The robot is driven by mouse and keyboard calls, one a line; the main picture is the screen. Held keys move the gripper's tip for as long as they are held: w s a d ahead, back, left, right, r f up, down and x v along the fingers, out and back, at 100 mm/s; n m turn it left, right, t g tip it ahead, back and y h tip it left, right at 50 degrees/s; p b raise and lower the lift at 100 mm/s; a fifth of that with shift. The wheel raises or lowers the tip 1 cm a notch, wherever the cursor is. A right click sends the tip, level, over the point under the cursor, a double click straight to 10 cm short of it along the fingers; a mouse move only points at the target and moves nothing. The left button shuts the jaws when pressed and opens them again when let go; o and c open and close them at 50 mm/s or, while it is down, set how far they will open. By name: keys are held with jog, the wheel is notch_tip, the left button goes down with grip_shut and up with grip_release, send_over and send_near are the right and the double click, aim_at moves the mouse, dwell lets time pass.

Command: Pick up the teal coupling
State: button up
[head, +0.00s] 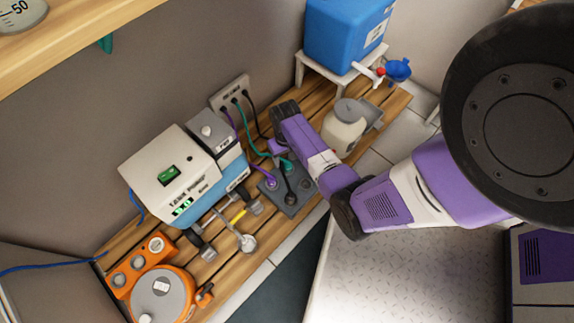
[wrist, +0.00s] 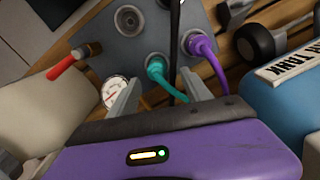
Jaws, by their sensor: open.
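The teal coupling (wrist: 156,67) sits in a ring on the grey plate (wrist: 130,55), with its teal hose bending down toward my gripper. In the wrist view my gripper (wrist: 160,78) is open, with one finger on each side of the teal hose and coupling; neither finger visibly grips it. In the head view the teal coupling (head: 287,163) shows at the upper edge of the plate (head: 291,211), close to my arm. My fingertips cannot be made out there.
A purple coupling (wrist: 196,43) stands right of the teal one, and a black hose (wrist: 172,60) passes between them. A red-handled part (wrist: 65,66) and a gauge (wrist: 115,91) lie to the left. The white and blue machine (head: 170,175) and a cream jar (head: 343,129) flank the plate.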

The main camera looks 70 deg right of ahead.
aim_at(287, 163)
jog(key=shift+s+d+f+b, duration=0.1)
jog(key=shift+f+b, duration=0.85)
jog(key=shift+f, duration=0.4)
jog(key=shift+s+d+f+b, duration=0.1)
jog(key=shift+f+b, duration=0.8)
jog(key=shift+f, duration=0.45)
jog(key=shift+r, duration=0.1)
grip_shut()
